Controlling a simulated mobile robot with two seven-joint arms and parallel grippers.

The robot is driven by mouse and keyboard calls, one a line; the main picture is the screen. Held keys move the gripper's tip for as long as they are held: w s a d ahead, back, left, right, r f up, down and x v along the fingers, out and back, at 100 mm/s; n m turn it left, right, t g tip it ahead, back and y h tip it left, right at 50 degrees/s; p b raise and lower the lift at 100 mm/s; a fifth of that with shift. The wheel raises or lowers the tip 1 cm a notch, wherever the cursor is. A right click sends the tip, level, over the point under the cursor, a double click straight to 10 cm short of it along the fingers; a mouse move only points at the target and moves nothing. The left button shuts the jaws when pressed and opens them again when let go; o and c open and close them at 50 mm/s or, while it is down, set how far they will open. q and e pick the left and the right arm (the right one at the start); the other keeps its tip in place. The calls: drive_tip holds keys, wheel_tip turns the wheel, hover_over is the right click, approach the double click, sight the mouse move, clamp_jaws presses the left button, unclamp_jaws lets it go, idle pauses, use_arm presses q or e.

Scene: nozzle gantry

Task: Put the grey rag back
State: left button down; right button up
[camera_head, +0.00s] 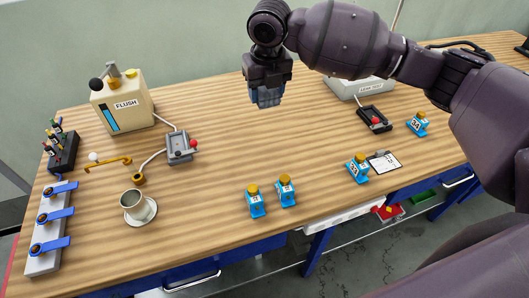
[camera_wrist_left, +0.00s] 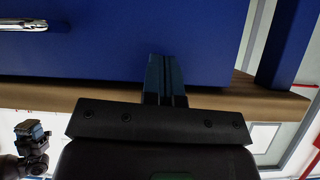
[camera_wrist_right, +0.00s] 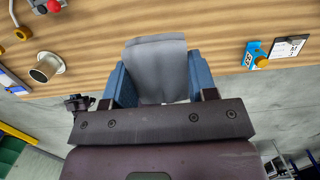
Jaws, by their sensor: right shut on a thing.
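My right gripper (camera_head: 267,97) is held above the back of the wooden table in the head view. In the right wrist view the grey rag (camera_wrist_right: 157,70) is between the blue fingers of that gripper, and its upper edge reaches past the fingertips. In the head view I cannot make the rag out from the fingers.
The table's middle is clear.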

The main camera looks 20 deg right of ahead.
drive_tip(key=shift+f, duration=0.45)
drive_tip(key=b, duration=0.1)
hover_over(265, 155)
wheel_tip(265, 155, down, 15)
drive_tip(key=shift+s, duration=0.15)
wheel_tip(265, 155, down, 4)
drive_tip(key=shift+f, duration=0.1)
drive_tip(key=shift+f, duration=0.1)
drive_tip(key=o, duration=0.9)
